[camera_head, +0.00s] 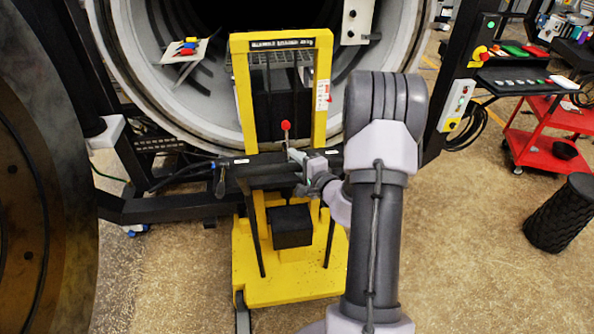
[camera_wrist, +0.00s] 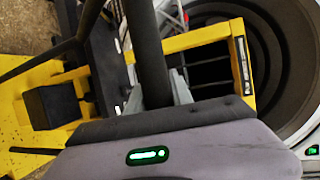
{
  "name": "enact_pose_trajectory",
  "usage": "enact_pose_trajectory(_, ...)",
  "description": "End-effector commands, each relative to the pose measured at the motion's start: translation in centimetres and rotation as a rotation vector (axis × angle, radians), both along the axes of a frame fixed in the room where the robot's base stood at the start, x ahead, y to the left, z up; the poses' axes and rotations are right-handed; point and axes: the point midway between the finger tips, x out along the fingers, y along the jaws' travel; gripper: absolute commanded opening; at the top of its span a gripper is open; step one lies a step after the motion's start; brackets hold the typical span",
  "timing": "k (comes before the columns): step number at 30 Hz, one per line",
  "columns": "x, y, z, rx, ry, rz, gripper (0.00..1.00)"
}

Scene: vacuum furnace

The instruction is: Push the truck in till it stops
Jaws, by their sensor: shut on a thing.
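The yellow truck (camera_head: 240,85) stands upright in front of the open round furnace (camera_head: 125,60), its mast overlapping the mouth in the picture. The yellow base (camera_head: 285,280) rests on the floor. A dark handle bar (camera_head: 255,168) crosses the truck's near side. My gripper (camera_head: 297,160) is shut on this handle bar. In the wrist view, the dark bar (camera_wrist: 146,45) runs between my fingers (camera_wrist: 157,92), and the truck's yellow frame (camera_wrist: 190,40) shows behind it. My arm hides part of the truck's right side. Any gap between truck and furnace cannot be judged.
The furnace door (camera_head: 45,180) stands open at the left. A control panel (camera_head: 457,105) on a black post is at the right. A red cart (camera_head: 550,135) and a black bin (camera_head: 562,212) stand farther right. The floor at the lower right is clear.

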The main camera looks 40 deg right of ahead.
Motion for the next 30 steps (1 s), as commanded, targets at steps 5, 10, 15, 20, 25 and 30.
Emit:
enact_pose_trajectory(5,0.0,-0.1,0.4,-0.002,-0.006,-0.001,0.00)
enact_pose_trajectory(10,0.0,0.0,0.3,-0.002,-0.004,0.000,0.49)
enact_pose_trajectory(15,-0.1,0.0,0.1,0.000,-0.001,0.001,0.49)
enact_pose_trajectory(20,-0.6,0.1,0.2,0.001,0.001,0.000,0.49)
enact_pose_trajectory(25,-4.0,0.5,0.8,0.002,0.001,-0.003,0.49)
enact_pose_trajectory(30,-8.7,1.2,1.7,0.002,0.000,-0.005,0.49)
